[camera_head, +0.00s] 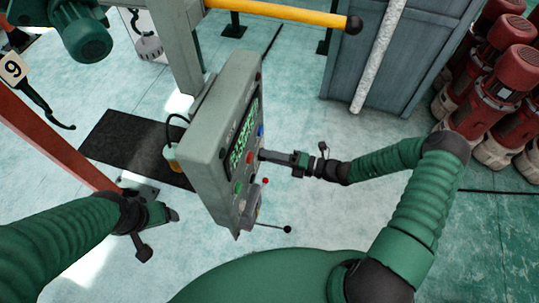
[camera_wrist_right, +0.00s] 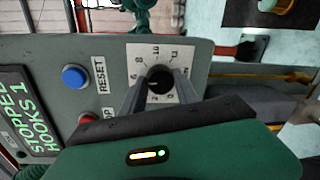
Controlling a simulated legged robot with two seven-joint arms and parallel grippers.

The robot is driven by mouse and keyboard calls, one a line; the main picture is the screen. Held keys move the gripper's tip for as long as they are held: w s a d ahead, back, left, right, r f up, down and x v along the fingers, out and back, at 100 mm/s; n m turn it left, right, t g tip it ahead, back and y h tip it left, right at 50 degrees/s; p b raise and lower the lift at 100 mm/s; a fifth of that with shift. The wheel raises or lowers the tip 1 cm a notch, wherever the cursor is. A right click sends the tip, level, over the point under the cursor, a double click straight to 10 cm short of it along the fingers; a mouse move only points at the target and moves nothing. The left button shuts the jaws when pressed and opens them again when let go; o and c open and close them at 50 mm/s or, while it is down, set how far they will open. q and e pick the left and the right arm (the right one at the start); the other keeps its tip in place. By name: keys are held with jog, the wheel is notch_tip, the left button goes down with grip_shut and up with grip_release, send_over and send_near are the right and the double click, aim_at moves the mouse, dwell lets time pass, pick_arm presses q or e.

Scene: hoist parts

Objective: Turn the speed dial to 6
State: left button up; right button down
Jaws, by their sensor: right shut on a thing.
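The speed dial is a black round knob (camera_wrist_right: 160,76) on a white number plate (camera_wrist_right: 145,50) in the right wrist view. Numbers such as 6, 8 and 10 run around its left and upper sides. The fingers of my right gripper (camera_wrist_right: 160,88) are closed on the knob from both sides. A small light mark shows on the knob's left part; the exact number it points at is hard to read. In the head view my right gripper (camera_head: 263,156) meets the panel's right face. My left gripper (camera_head: 168,214) hangs left of the panel, apart from it; its jaws are unclear.
The grey control box (camera_head: 222,120) carries a green-lit display (camera_wrist_right: 25,115) reading STOPPED, HOOKS 1, a blue RESET button (camera_wrist_right: 74,77) and a red button (camera_wrist_right: 88,118). A lever with a black ball (camera_head: 287,229) sticks out below. Red-and-white motors (camera_head: 505,70) stand far right.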

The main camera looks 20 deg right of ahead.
jog(key=shift+d+f, duration=0.1)
jog(key=shift+f, duration=0.1)
jog(key=c, duration=1.1)
grip_release()
jog(key=shift+o, duration=0.9)
jog(key=shift+w+d, duration=0.1)
jog(key=shift+d, duration=0.05)
jog(key=b+v, duration=0.5)
jog(key=v, duration=1.2)
jog(key=shift+w+r, duration=0.1)
